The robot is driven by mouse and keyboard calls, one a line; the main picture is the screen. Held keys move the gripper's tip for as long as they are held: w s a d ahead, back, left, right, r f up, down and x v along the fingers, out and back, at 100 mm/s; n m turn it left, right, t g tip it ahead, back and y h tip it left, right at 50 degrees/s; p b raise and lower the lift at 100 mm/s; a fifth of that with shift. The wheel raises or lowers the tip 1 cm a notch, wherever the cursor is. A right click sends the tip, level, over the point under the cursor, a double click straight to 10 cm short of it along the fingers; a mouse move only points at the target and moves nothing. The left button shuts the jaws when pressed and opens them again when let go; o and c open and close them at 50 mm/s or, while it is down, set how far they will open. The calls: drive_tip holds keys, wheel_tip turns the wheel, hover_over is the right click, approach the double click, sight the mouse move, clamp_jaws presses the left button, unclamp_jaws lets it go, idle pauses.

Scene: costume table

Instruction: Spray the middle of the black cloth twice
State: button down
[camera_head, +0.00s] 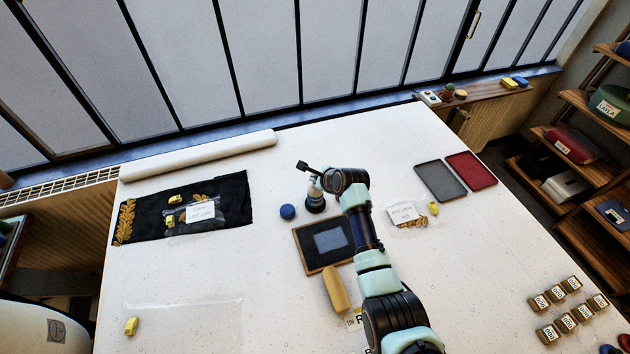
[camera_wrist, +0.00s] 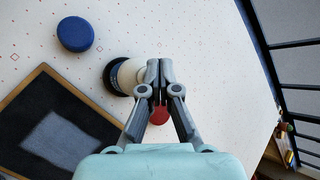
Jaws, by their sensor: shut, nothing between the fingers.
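The black cloth (camera_head: 237,190) lies flat at the left of the table in the head view. It has gold leaf embroidery at its left end, and a clear bag with a white label and yellow clips on it. A small white bottle with a dark base (camera_head: 315,203) stands upright right of the cloth, likely the sprayer; it also shows in the wrist view (camera_wrist: 122,76), partly hidden by my fingers. My gripper (camera_head: 302,166) is shut and empty, above and close beside the bottle; it also shows in the wrist view (camera_wrist: 159,64). I cannot tell whether they touch.
A blue round lid (camera_head: 287,212) sits left of the bottle. A wood-framed dark board (camera_head: 309,262) with a grey patch lies in front of it. A white roll (camera_head: 200,155) lies behind the cloth. Grey (camera_head: 440,181) and red (camera_head: 471,171) trays lie at the right.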

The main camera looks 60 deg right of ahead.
drive_tip(key=shift+f, duration=0.25)
drive_tip(key=shift+s+r+p, duration=0.1)
drive_tip(key=shift+r+p, duration=0.35)
drive_tip(key=shift+p, duration=0.25)
wheel_tip(320, 180, up, 6)
drive_tip(key=p, duration=0.6)
drive_tip(key=shift+r, duration=0.1)
idle(0.5)
